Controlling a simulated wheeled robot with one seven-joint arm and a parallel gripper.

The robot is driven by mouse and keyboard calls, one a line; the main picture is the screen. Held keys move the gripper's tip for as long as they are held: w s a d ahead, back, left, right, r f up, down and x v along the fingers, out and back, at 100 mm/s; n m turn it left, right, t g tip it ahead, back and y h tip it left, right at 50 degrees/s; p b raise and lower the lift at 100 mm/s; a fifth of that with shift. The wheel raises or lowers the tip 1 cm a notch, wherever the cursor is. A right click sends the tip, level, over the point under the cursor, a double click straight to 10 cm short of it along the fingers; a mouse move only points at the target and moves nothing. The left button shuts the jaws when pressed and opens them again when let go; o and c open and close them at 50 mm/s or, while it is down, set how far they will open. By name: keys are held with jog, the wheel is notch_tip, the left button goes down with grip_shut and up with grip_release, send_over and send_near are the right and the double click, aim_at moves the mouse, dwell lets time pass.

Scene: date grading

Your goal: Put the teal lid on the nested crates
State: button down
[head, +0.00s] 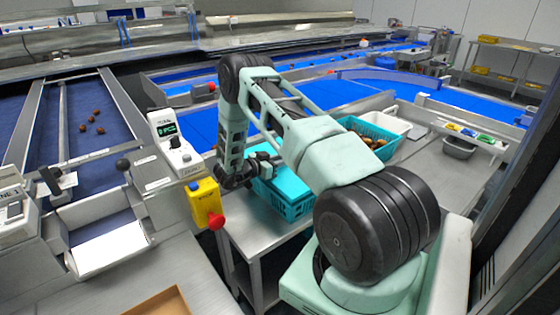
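The teal nested crates (292,211) stand on a steel table left of my arm's base, with slotted sides showing. A flat, brighter teal surface at their top looks like the teal lid (290,182); my arm hides part of it, and I cannot tell whether it is seated or held just above. My gripper (264,163) is at the left back edge of this teal surface, very close to it or touching. Its fingers are small and dark here, so I cannot tell whether they are open or shut.
Another teal crate (372,131) with brown contents stands behind my arm, beside a white bin (388,122). A yellow control box (205,203) with a red button is left of the table (258,238). Blue conveyors (345,93) run behind. Dates (96,120) lie on the left belt.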

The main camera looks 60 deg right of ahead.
jog(key=shift+f, duration=0.3)
jog(key=c, duration=0.7)
grip_release()
jog(key=shift+r, duration=0.1)
jog(key=shift+r+p, duration=2.05)
jog(key=shift+r, duration=1.4)
